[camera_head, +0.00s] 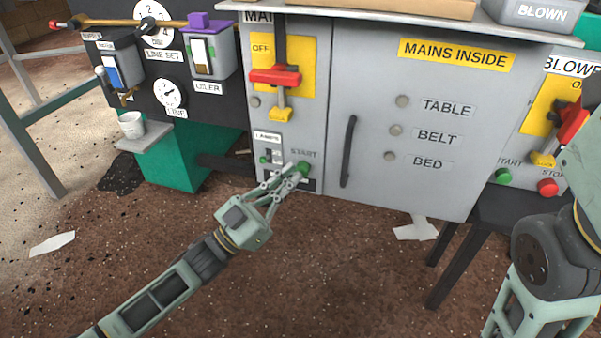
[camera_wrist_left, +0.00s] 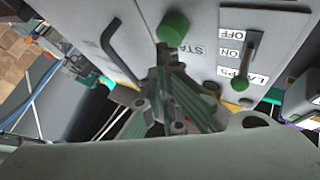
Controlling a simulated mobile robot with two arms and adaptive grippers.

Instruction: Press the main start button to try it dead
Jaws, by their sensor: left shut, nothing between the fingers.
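The green main START button (camera_head: 303,168) sits low on the grey mains panel, right under the START label. It also shows in the left wrist view (camera_wrist_left: 173,28), just beyond my fingertips. My left gripper (camera_head: 292,180) is shut and empty, its tips at or very near the button; I cannot tell whether they touch. In the left wrist view the gripper (camera_wrist_left: 165,60) points up at the button. The main switch's red handle (camera_head: 275,77) is beside the OFF label, with a yellow padlock (camera_head: 280,114) hanging below. My right gripper is out of view.
A LAMPS toggle (camera_head: 275,156) is left of the button. The cabinet door handle (camera_head: 348,150) stands out to the right. The blower's green (camera_head: 503,176) and red (camera_head: 548,187) buttons are farther right, near my right arm. A cup (camera_head: 131,125) stands on a small shelf at left.

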